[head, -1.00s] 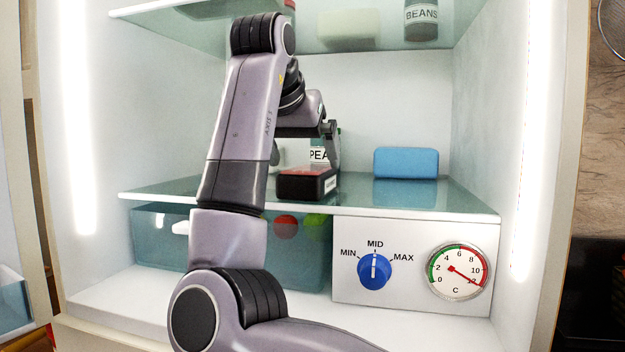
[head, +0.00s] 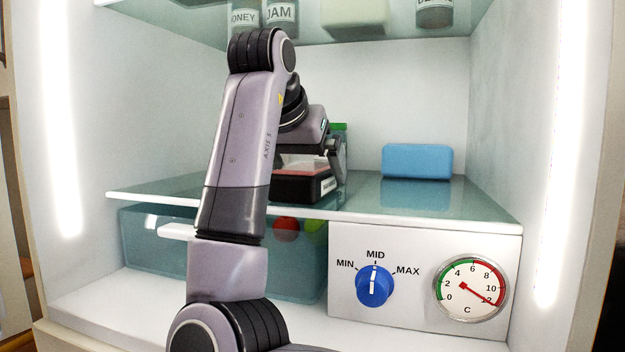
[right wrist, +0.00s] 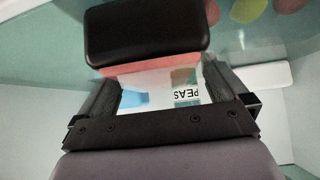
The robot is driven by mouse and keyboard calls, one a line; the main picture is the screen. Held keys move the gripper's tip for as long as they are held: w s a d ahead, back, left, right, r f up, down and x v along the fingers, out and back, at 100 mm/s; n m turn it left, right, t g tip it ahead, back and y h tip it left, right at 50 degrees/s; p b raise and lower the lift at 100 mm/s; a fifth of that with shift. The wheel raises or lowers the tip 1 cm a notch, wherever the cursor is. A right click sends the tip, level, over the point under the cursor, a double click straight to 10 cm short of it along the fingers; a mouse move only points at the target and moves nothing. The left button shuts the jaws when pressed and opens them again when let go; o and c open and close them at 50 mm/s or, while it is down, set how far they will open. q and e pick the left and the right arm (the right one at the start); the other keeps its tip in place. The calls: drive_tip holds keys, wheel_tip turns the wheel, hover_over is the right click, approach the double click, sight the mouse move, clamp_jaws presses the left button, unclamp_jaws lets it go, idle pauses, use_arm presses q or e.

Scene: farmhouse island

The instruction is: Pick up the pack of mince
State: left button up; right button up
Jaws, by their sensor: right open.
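The pack of mince (head: 301,188) is a black tray with a pinkish-red layer and a small pale label. It sits near the front of the fridge's middle glass shelf, partly hidden by my right arm. In the right wrist view the pack (right wrist: 148,32) lies just beyond the fingertips, its black face and pink edge showing. My right gripper (head: 330,150) is open, above and behind the pack in the head view. In the right wrist view the gripper (right wrist: 158,88) has its fingers wide apart; I cannot tell if they touch the pack. My left gripper is not in view.
A blue box (head: 417,161) stands right of the pack. A jar labelled PEAS (right wrist: 187,92) shows between the fingers. Jars (head: 280,17) stand on the shelf above. Below are a clear drawer (head: 150,245) and a control panel (head: 410,300). The shelf's front right (head: 430,208) is clear.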

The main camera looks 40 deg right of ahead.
sight(306, 165)
drive_tip(key=shift+d+f, duration=0.1)
drive_tip(key=c, duration=1.1)
drive_tip(key=shift+c, duration=0.2)
drive_tip(key=shift+r, duration=0.2)
drive_tip(key=shift+r, duration=4.85)
